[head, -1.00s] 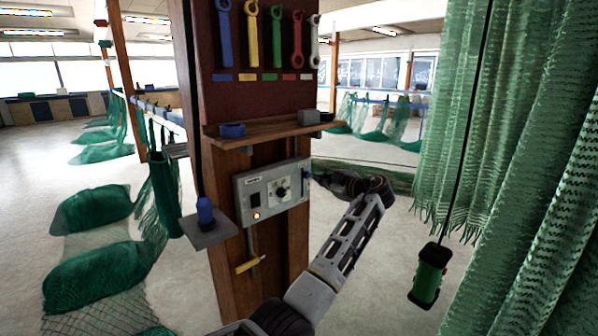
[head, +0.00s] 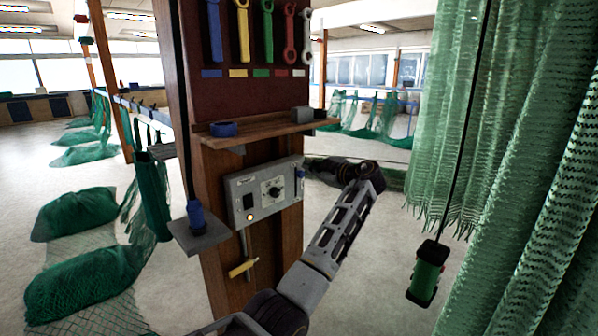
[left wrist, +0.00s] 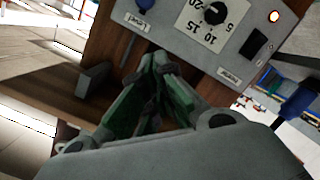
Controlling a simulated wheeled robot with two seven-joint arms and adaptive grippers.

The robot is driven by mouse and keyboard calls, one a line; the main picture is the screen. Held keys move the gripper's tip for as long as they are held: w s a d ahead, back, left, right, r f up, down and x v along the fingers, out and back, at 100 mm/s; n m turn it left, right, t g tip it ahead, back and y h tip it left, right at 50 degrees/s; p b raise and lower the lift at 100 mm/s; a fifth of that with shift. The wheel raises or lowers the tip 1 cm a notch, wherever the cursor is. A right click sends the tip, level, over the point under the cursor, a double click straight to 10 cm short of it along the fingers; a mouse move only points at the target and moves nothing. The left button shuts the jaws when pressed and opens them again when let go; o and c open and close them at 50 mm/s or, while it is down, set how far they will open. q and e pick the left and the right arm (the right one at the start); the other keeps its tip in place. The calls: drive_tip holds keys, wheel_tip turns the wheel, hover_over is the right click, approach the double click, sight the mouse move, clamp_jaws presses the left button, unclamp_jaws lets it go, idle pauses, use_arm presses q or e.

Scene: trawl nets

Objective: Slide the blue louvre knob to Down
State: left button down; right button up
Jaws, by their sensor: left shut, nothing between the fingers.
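The blue louvre knob (head: 300,173) is on the right part of the grey control panel (head: 240,212), high on its slot in the head view. In the left wrist view, where the panel appears turned over, the knob (left wrist: 145,4) is at the top edge, close to a small white label. My left gripper (head: 312,164) is partly hidden and dark beside the panel's right edge. In the left wrist view its fingertips (left wrist: 156,66) are together and empty, apart from the knob. My right gripper is not in view.
The panel has a dial (head: 272,189), a black switch and a lit lamp. It is on a wooden post (head: 224,270) below a shelf (head: 268,130). A side ledge (head: 205,236) holds a blue item. Green netting (head: 490,110) and a hanging green box (head: 427,273) are at right.

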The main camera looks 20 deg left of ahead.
sight(299, 174)
use_arm(q)
drive_tip(key=p+x, duration=0.1)
drive_tip(key=x, duration=0.8)
drive_tip(key=shift+a+r, duration=0.1)
drive_tip(key=shift+w+f, duration=0.4)
drive_tip(key=shift+w+f+p, duration=0.3)
drive_tip(key=shift+w+d+f, duration=0.25)
drive_tip(key=shift+w+f, duration=0.15)
drive_tip(key=shift+w+d+f, duration=0.1)
drive_tip(key=shift+w+f, duration=0.1)
drive_tip(key=shift+f, duration=0.05)
drive_tip(key=shift+w+f, duration=0.15)
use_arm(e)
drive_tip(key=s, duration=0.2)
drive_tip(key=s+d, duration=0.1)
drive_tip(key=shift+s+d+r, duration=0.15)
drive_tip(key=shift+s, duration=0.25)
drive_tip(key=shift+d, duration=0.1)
